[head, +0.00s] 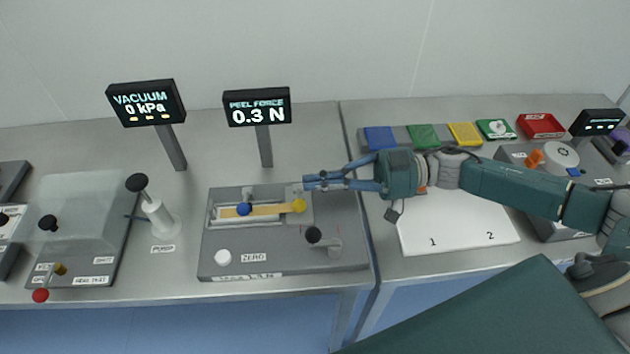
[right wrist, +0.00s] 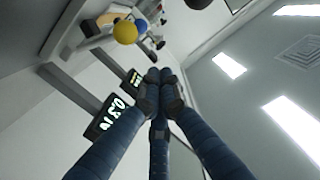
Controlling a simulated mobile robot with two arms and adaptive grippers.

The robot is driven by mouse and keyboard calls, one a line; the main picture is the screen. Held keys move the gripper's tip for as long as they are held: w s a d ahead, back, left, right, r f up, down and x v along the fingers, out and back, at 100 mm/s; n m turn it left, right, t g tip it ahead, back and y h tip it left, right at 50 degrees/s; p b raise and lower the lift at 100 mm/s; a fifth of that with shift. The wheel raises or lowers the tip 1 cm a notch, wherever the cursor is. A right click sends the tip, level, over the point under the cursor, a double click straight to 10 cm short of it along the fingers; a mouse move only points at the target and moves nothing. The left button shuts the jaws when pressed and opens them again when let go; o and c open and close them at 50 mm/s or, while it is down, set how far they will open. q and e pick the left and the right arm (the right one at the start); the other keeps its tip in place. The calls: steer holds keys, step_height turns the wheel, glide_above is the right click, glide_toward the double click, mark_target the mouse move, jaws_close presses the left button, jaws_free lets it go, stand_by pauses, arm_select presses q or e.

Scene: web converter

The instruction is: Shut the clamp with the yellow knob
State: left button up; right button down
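The yellow knob (head: 298,206) sits at the right end of a tan strip (head: 268,210) on the grey peel-force fixture (head: 345,250). A blue knob (head: 243,209) is at the left part of the strip. In the right wrist view the yellow knob (right wrist: 125,32) shows at upper left, apart from my fingers. My right gripper (head: 308,182) has its fingertips together just behind and right of the yellow knob, with nothing seen between them. The fingertips also meet in the right wrist view (right wrist: 159,76). I cannot tell the clamp's exact position. My left gripper is out of view.
A black-knobbed lever (head: 314,235) stands right of the clamp, and a white button (head: 223,257) is at front left. The peel-force display (head: 257,107) reads 0.3 N behind. The pump lever (head: 137,183) stands left. A white sheet (head: 455,228) lies under my right arm.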

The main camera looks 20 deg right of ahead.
arm_select(q)
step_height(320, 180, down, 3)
steer(key=b, duration=0.4)
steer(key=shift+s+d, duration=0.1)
arm_select(e)
steer(key=v, duration=1)
steer(key=shift+r, duration=0.3)
steer(key=shift+d, duration=0.1)
